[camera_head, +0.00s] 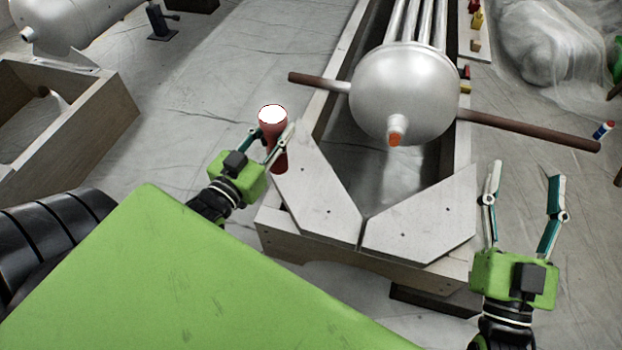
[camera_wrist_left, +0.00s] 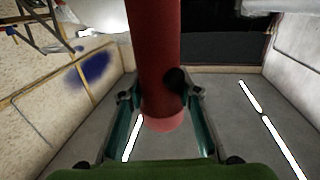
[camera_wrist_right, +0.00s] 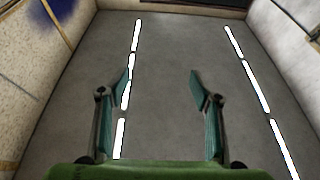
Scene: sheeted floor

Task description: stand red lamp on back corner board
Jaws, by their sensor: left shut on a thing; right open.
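The red lamp (camera_head: 279,160) is upright, with a bright white top, just left of the left corner board's upper end. My left gripper (camera_head: 273,135) is shut on it. In the left wrist view the lamp (camera_wrist_left: 155,60) is a red cylinder between the fingers (camera_wrist_left: 160,108), with a dark knob on its side. Two pale corner boards, a left one (camera_head: 318,190) and a right one (camera_head: 425,220), lie across the near corners of a wooden crate. Whether the lamp touches the left board is unclear. My right gripper (camera_head: 525,185) is open and empty, right of the crate; its fingers show in the right wrist view (camera_wrist_right: 160,85).
A silver tank (camera_head: 405,85) with brown bars (camera_head: 530,130) lies in the crate (camera_head: 340,254) behind the boards. Another wooden frame (camera_head: 110,120) stands at left. A small blue, white and red item (camera_head: 604,130) lies at far right. The sheeted floor between the frame and crate is mostly clear.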

